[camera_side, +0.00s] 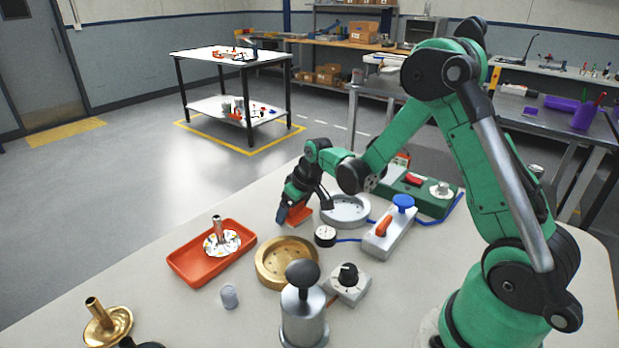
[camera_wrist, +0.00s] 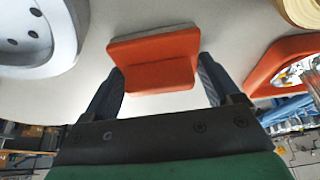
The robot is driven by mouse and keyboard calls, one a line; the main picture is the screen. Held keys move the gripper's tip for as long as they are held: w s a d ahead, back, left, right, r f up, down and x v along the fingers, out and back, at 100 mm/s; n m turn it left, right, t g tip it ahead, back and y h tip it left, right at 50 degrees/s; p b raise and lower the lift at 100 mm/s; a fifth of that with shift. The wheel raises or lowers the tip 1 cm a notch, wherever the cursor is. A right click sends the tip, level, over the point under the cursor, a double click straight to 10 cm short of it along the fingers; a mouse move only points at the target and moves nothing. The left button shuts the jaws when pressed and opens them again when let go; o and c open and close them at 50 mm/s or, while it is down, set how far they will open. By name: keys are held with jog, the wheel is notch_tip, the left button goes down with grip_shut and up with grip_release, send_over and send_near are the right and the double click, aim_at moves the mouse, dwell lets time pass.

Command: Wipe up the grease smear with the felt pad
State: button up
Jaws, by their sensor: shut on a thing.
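The felt pad (camera_wrist: 150,46) is an orange block with a raised grip and a thin grey layer along its far edge. In the side view the pad (camera_side: 299,215) is at the tabletop, left of the silver ring housing. My gripper (camera_wrist: 162,80) is shut on the pad's raised grip, one dark finger at each end. In the side view my gripper (camera_side: 290,211) points down and partly covers the pad. I cannot make out a grease smear in either view. I cannot tell whether the pad touches the table.
The silver ring housing (camera_side: 345,222) stands close right of the pad. An orange tray (camera_side: 188,271) holds a metal flanged part (camera_side: 222,243).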

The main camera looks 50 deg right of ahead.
jog(key=shift+r, duration=4)
jog(key=shift+w, duration=0.1)
jog(key=w+d+r, duration=0.4)
jog(key=d+r, duration=0.8)
jog(key=d, duration=0.2)
notch_tip(320, 180, down, 20)
jog(key=shift+w+r, duration=0.1)
jog(key=shift+w, duration=0.05)
jog(key=o, duration=1.1)
jog(key=shift+f, duration=0.2)
